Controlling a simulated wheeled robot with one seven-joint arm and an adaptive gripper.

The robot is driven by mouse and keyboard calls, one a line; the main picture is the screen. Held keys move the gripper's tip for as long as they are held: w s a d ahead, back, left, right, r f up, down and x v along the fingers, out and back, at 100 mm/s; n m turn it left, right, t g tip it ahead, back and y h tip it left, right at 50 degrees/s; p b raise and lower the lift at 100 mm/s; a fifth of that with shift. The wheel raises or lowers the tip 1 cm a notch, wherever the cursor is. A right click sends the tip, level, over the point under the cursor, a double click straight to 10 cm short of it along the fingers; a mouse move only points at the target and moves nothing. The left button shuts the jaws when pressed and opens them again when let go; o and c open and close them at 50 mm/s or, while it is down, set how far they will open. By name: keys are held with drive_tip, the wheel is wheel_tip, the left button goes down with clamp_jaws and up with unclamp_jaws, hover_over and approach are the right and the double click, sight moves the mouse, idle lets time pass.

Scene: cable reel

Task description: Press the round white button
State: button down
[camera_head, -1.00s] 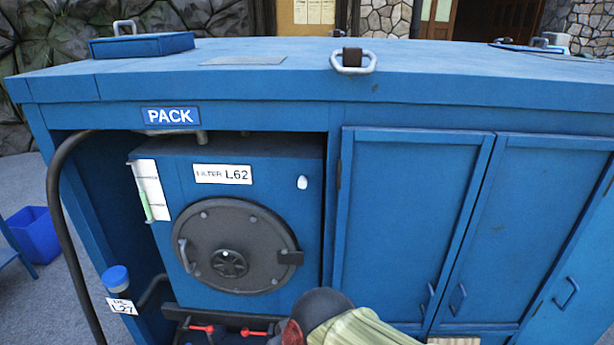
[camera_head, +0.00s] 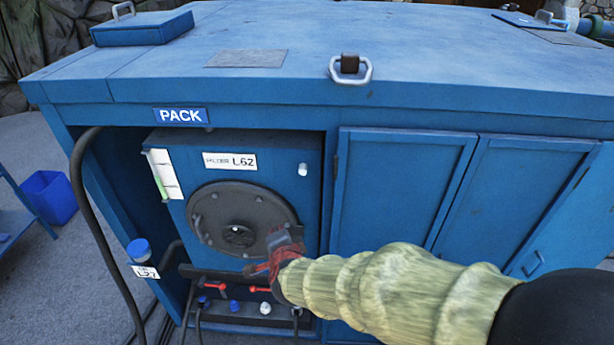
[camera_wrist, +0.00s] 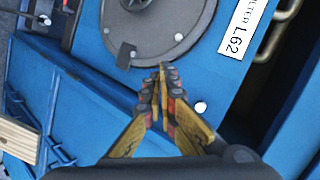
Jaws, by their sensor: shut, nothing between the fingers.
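The round white button (camera_head: 303,169) sits at the upper right of the blue FILTER L62 panel (camera_head: 262,175), right of its label. It also shows in the wrist view (camera_wrist: 200,107), to the right of my fingers. My gripper (camera_head: 282,243) is in front of the lower right of the round grey hatch (camera_head: 240,195), below the button in the head view. In the wrist view my gripper (camera_wrist: 162,78) is shut with its fingertips together and nothing between them. The fingers are apart from the button in both pictures.
Red-handled valves (camera_head: 216,287) and a white knob (camera_head: 265,308) line the bottom of the bay. Blue cupboard doors (camera_head: 395,187) stand to the right. A black hose (camera_head: 88,220) runs down the left. The cabinet top (camera_head: 440,85) overhangs the bay.

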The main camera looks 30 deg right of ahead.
drive_tip(key=d+r+m+h, duration=0.4)
drive_tip(key=d+r+m, duration=0.1)
drive_tip(key=d+m, duration=0.1)
drive_tip(key=shift+s+d+r+t+h, duration=0.35)
drive_tip(key=shift+d+r+t+h, duration=0.05)
drive_tip(key=shift+d, duration=0.4)
drive_tip(key=shift+w, duration=0.1)
drive_tip(key=p, duration=0.1)
approach(303, 170)
drive_tip(key=w+d+f, duration=0.3)
drive_tip(key=d+f, duration=0.1)
drive_tip(key=f, duration=0.1)
drive_tip(key=shift+w+d, duration=0.35)
drive_tip(key=shift+w, duration=0.15)
